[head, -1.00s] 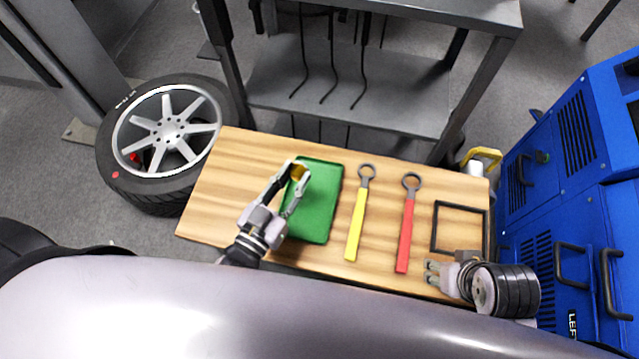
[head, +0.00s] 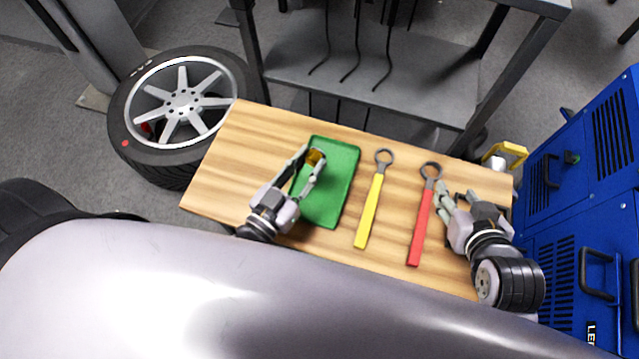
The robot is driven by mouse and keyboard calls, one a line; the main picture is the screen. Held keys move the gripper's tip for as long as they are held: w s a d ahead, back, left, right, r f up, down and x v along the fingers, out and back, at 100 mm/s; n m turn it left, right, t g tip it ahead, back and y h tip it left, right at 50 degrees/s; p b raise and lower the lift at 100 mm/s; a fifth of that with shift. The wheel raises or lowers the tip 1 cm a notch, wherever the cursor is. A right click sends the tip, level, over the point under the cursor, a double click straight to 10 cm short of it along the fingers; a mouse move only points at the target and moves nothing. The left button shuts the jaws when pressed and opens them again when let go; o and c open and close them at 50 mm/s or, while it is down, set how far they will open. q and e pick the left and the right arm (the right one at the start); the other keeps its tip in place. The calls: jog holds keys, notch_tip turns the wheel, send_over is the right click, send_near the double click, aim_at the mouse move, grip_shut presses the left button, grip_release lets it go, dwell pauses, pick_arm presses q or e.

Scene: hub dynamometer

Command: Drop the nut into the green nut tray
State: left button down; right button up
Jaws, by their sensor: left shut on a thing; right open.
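The green nut tray (head: 341,188) lies on the left half of the wooden table. My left gripper (head: 315,158) is shut on the gold-coloured nut (head: 316,157) at the upper left part of the tray. The nut is over the tray; I cannot tell whether it touches the tray floor. My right gripper (head: 443,197) is open and empty, beside the handle of the red wrench at the right of the table.
A yellow wrench (head: 370,210) and a red wrench (head: 421,225) lie right of the tray on the wooden table (head: 222,180). A wheel (head: 180,105) stands left, a blue cabinet (head: 570,210) right, a grey shelf (head: 400,75) behind.

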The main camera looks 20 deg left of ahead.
pick_arm(q)
jog(key=shift+f+b, duration=0.85)
jog(key=shift+f, duration=0.15)
pick_arm(e)
jog(key=w+a+r+t+y, duration=0.1)
jog(key=w+a+r+t, duration=0.1)
jog(key=w+r+t, duration=0.3)
jog(key=shift+w+a+r+t+y, duration=0.25)
jog(key=shift+r+t+y, duration=0.2)
jog(key=shift+r, duration=1.4)
pick_arm(q)
jog(key=c, duration=1.2)
grip_release()
jog(key=shift+c, duration=0.2)
jog(key=shift+s, duration=0.1)
jog(key=v, duration=1.1)
jog(key=shift+s+a, duration=0.15)
jog(key=shift+s, duration=0.25)
pick_arm(e)
jog(key=shift+s, duration=0.1)
pick_arm(q)
jog(key=shift+s, duration=0.1)
pick_arm(e)
jog(key=shift+a+f, duration=0.1)
